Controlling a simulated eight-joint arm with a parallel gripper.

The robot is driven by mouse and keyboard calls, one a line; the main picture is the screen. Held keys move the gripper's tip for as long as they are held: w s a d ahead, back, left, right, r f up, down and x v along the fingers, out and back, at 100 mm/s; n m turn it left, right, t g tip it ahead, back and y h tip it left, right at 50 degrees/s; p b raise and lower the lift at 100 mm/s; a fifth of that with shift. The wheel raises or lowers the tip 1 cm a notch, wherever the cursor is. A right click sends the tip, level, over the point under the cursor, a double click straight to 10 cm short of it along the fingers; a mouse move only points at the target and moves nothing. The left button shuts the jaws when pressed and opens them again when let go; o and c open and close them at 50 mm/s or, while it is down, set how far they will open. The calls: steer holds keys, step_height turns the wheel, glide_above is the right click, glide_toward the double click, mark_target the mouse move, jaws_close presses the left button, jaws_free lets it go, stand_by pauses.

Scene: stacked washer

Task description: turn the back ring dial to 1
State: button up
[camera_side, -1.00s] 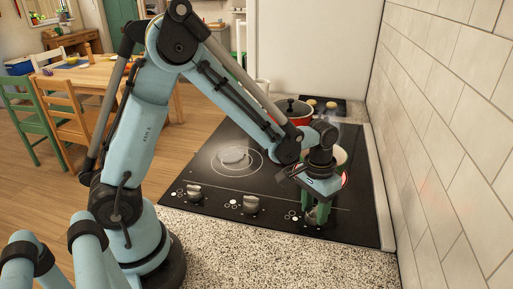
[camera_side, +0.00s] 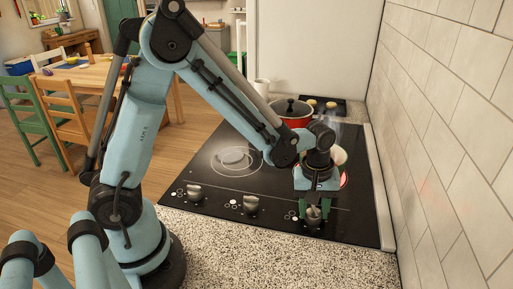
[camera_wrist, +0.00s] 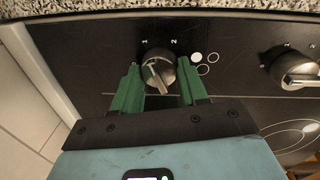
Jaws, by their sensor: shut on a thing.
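The stove's front strip carries several silver dials. My gripper (camera_side: 315,208) is down at the rightmost dial (camera_side: 313,216) in the side view, its green fingers on either side. In the wrist view this dial (camera_wrist: 158,73) sits between the fingertips of my gripper (camera_wrist: 157,69), which is shut on it. Its raised bar is tilted, with the upper end leaning to the left, towards the printed 1 (camera_wrist: 144,42). The printed 2 (camera_wrist: 174,41) is to the right. One white dot (camera_wrist: 196,57) and two outlined circles lie beside it.
Other dials, the middle one (camera_side: 250,204) and the left one (camera_side: 194,192), stand apart. A pale pot (camera_side: 340,156) is just behind my gripper. A tiled wall (camera_side: 450,130) is close on the right.

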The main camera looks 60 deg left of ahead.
mark_target(310, 212)
steer(key=shift+n, duration=0.8)
steer(key=o, duration=1)
steer(key=shift+o, duration=0.2)
steer(key=shift+r, duration=0.15)
step_height(310, 212, up, 12)
steer(key=shift+s+a, duration=0.15)
steer(key=shift+s, duration=0.2)
